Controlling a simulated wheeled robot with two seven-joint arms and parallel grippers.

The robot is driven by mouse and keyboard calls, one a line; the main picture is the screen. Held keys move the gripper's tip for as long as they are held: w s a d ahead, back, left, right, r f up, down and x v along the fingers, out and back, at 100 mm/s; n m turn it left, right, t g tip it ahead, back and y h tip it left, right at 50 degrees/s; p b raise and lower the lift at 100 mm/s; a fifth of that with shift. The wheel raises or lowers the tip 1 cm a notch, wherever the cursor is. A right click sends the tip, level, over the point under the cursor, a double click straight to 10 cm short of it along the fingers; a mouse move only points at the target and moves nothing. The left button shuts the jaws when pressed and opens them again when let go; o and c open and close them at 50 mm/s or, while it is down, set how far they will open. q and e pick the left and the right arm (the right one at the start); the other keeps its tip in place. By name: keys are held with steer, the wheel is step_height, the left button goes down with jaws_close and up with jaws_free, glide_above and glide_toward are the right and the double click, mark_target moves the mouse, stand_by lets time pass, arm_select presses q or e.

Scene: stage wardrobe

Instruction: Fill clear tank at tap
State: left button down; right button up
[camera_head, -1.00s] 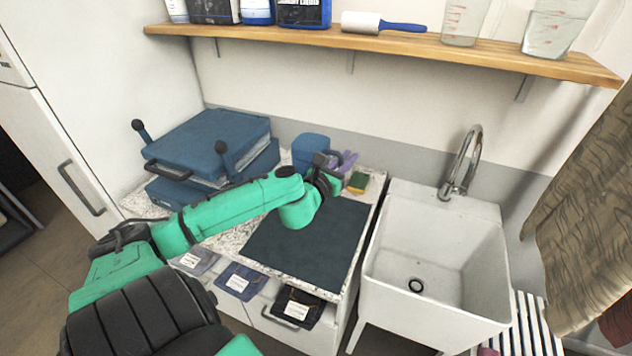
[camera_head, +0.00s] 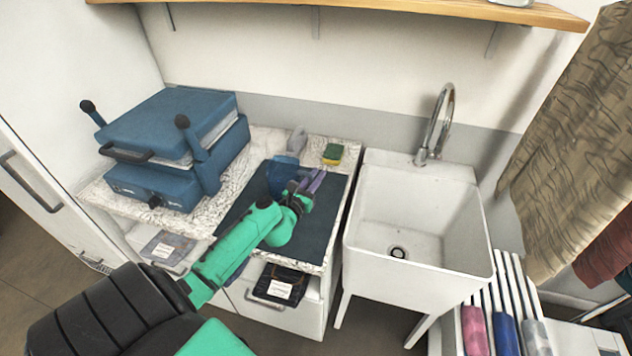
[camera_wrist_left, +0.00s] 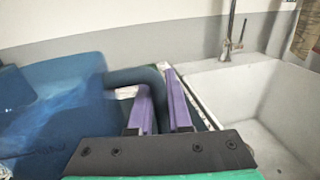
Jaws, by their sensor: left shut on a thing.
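A blue container (camera_head: 282,177) with a loop handle is at my left gripper (camera_head: 310,181), above the dark mat on the counter. In the left wrist view the blue container (camera_wrist_left: 60,108) fills the left side, and its dark handle (camera_wrist_left: 135,76) reaches between the purple fingers (camera_wrist_left: 161,108), which are shut on it. I cannot tell its water level or whether it touches the mat. The chrome tap (camera_head: 436,125) stands at the back of the white sink (camera_head: 415,274), to the right of the counter. The tap also shows in the left wrist view (camera_wrist_left: 231,28). The basin looks empty.
A blue case-like press (camera_head: 165,135) stands at the counter's left. A green and yellow sponge (camera_head: 333,153) lies at the back, beside a grey object (camera_head: 297,140). The dark mat (camera_head: 318,222) covers the counter's right part. A curtain (camera_head: 570,130) and a slatted rack (camera_head: 512,290) are right of the sink.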

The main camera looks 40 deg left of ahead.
arm_select(q)
steer(key=shift+w+f, duration=0.1)
steer(key=c, duration=1.3)
jaws_free()
steer(key=shift+f, duration=0.15)
steer(key=o, duration=0.5)
steer(key=shift+c, duration=0.2)
